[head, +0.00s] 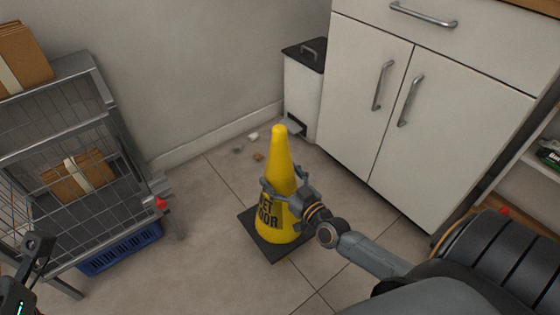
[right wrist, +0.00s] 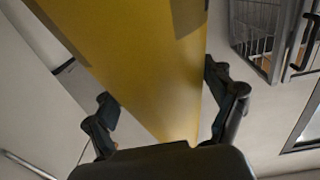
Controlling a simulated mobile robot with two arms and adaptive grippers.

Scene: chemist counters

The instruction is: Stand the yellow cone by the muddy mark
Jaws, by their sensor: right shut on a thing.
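The yellow cone (head: 280,155) with dark lettering and a square black base (head: 270,250) is upright in the middle of the head view. My right gripper (head: 283,190) is shut around the cone's middle, reaching from the right. In the right wrist view the cone's yellow side (right wrist: 150,60) fills the space between the fingers (right wrist: 165,110). I cannot tell whether the base touches the floor or hangs just above it. My left gripper (head: 33,258) shows only partly at the lower left edge, and its jaws are unclear. I make out no muddy mark on the visible floor.
Small scraps (head: 257,156) lie on the tiles by the wall behind the cone. A white pedal bin (head: 302,95) and a white cabinet (head: 400,140) stand at right. A wire cart (head: 90,195) with boxes stands at left, a blue crate (head: 120,250) below it. Floor in front is clear.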

